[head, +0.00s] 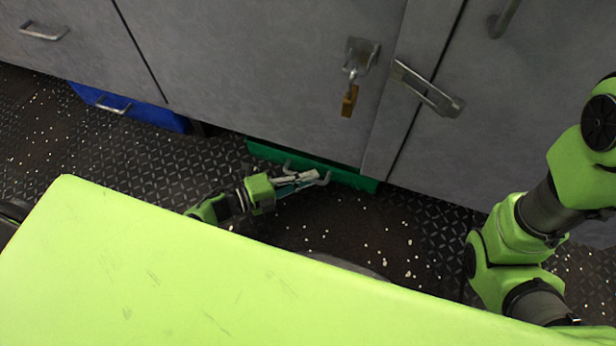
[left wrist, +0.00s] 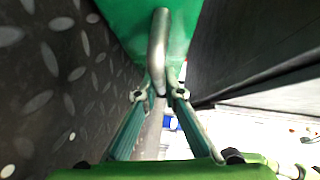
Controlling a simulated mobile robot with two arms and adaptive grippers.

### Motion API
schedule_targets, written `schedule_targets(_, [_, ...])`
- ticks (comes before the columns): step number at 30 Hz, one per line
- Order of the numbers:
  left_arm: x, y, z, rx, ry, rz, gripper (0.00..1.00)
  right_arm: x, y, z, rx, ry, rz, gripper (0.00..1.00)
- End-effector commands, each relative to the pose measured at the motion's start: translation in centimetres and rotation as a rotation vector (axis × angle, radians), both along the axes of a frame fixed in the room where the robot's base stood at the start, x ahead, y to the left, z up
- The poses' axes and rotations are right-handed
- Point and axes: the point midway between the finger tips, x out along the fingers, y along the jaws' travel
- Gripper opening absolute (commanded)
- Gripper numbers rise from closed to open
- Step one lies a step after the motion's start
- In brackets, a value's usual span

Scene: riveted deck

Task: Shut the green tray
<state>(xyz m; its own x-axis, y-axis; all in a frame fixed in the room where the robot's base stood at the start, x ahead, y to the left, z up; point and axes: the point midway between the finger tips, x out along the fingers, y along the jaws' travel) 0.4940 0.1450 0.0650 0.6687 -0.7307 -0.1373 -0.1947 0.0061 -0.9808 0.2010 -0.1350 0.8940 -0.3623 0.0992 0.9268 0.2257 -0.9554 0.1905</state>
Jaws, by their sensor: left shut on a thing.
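The green tray (head: 345,175) is low down under the grey cabinet, and a strip of its front shows just past the cabinet's bottom edge. Its metal handle (left wrist: 158,45) is bar-shaped and grey. My left gripper (head: 304,178) is at the tray's front, shut on this handle. In the left wrist view the two fingertips of the left gripper (left wrist: 160,93) close on the handle, with the green front (left wrist: 118,30) behind it. How far the tray stands out is hard to tell. My right gripper is out of view; only its arm shows at the right.
A blue tray (head: 150,115) with a metal handle is under the cabinet at the left. The grey cabinet (head: 255,70) stands above, with a padlock (head: 349,101) and a latch (head: 428,90) on it. The riveted deck (head: 420,235) is clear around the gripper.

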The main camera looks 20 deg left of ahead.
Motion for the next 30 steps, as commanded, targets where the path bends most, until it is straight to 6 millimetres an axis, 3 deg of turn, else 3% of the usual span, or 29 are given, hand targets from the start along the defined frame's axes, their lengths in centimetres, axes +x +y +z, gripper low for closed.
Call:
schedule_targets(15, [0.37,0.3,0.01,0.004,-0.002,0.008,0.0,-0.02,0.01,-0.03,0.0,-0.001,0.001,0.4])
schedule_targets(16, [0.39,0.31,0.01,0.005,-0.002,0.009,0.16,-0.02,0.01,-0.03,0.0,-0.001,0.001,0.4])
schedule_targets(18, [0.34,0.29,0.0,0.004,-0.001,0.008,0.26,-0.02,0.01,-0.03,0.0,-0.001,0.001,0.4])
schedule_targets(30, [0.0,0.16,-0.01,0.001,0.001,0.002,0.26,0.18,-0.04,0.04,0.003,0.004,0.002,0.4])
